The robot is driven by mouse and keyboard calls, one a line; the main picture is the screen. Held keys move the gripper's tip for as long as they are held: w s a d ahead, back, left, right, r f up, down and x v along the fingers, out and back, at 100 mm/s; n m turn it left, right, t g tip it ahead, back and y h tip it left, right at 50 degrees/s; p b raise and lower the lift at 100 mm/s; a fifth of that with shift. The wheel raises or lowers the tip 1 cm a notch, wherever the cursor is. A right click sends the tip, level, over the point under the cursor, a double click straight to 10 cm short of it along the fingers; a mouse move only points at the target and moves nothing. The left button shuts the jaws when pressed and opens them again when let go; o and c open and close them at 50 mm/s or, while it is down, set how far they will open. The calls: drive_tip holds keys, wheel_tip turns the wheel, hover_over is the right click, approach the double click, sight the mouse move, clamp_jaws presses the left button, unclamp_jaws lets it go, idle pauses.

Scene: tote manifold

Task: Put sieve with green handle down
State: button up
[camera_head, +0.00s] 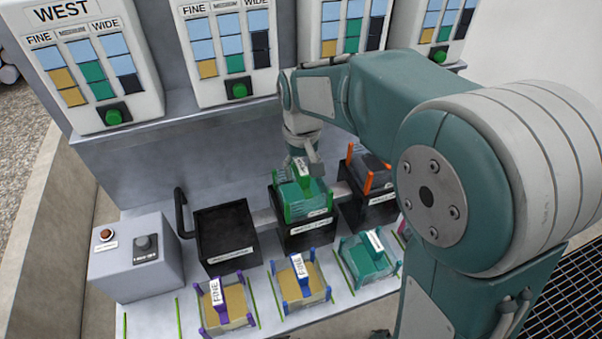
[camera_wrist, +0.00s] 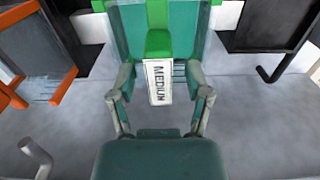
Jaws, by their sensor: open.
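The sieve with green handle (camera_head: 292,204) sits in the top of the middle black tote (camera_head: 305,237) in the head view. It has a teal mesh and green corner posts. In the wrist view, its green handle (camera_wrist: 158,44) and white MEDIUM label are near the centre. My gripper (camera_wrist: 160,85) is open, with one finger on each side of the label and a visible gap to each. In the head view, my gripper (camera_head: 306,158) is right above and behind the sieve and partly covers it.
An empty black tote (camera_head: 225,237) stands left of the middle one. A sieve with orange posts (camera_head: 368,180) sits in the right tote. Sieves with purple (camera_head: 217,292) and blue (camera_head: 298,268) handles and another teal sieve (camera_head: 368,262) line the front. A control box (camera_head: 135,258) stands left.

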wheel_tip(320, 180, up, 10)
drive_tip(key=shift+f, duration=0.1)
drive_tip(key=shift+s+d+r, duration=0.2)
drive_tip(key=shift+d+r, duration=0.05)
drive_tip(key=s+d+f+m+t, duration=0.1)
drive_tip(key=s+d+t, duration=0.1)
drive_tip(key=s+d, duration=0.4)
drive_tip(key=s+d+f+m+t, duration=0.1)
drive_tip(key=s+d, duration=0.5)
drive_tip(key=s, duration=0.6)
drive_tip(key=m+t, duration=0.1)
drive_tip(key=t, duration=0.1)
drive_tip(key=shift+s+t, duration=0.3)
drive_tip(key=shift+s, duration=0.05)
drive_tip(key=shift+d, duration=0.1)
